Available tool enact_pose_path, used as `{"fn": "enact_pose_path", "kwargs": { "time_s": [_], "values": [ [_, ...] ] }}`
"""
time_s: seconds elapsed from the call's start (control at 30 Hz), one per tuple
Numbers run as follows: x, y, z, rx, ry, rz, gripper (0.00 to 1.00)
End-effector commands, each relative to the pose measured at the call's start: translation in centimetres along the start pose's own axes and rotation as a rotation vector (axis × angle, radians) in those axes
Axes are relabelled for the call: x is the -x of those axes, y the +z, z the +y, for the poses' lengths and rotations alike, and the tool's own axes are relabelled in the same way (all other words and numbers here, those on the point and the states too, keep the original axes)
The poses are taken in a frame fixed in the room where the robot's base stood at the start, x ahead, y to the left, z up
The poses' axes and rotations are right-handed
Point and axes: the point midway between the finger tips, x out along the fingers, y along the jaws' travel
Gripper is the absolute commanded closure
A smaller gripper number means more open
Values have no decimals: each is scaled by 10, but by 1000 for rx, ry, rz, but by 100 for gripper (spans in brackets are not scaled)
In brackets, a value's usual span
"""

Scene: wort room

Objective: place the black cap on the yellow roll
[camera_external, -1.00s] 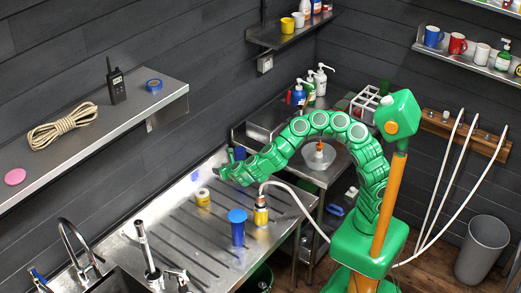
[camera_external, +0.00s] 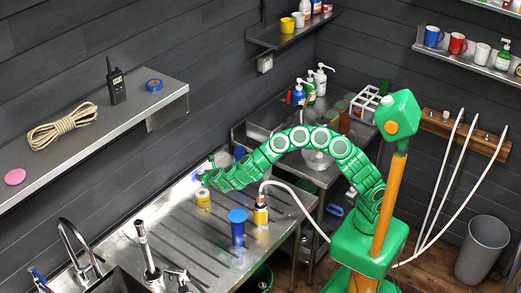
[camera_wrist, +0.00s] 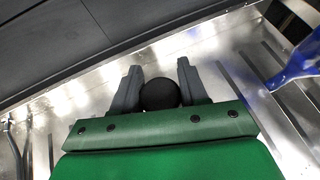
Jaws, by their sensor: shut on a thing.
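My gripper (camera_external: 207,178) is at the end of the green arm, low over the back part of the steel drainboard. In the wrist view its two grey fingers (camera_wrist: 159,70) are closed around the black cap (camera_wrist: 159,94), a round dark thing between them. The cap cannot be made out in the external view. The yellow roll (camera_external: 203,199) stands on the drainboard just below and in front of my gripper, with a pale top. Whether the cap is directly above the roll cannot be told. The roll does not show in the wrist view.
A blue funnel-like thing (camera_external: 238,226) and a bottle with a yellow label (camera_external: 261,212) stand to the right on the grooved drainboard (camera_external: 190,240). Another blue thing (camera_external: 240,153) is behind my arm. Taps (camera_external: 147,250) are at the front left.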

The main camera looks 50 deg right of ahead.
Motion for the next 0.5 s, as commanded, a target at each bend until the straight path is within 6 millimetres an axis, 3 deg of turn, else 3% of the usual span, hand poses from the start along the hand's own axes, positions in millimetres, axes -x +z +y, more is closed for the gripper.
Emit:
{"fn": "enact_pose_path", "kwargs": {
  "time_s": [0.2,0.5],
  "values": [
    [-19,-12,9,3,-1,1,89],
    [-28,-16,14,0,0,1,89]
  ]
}}
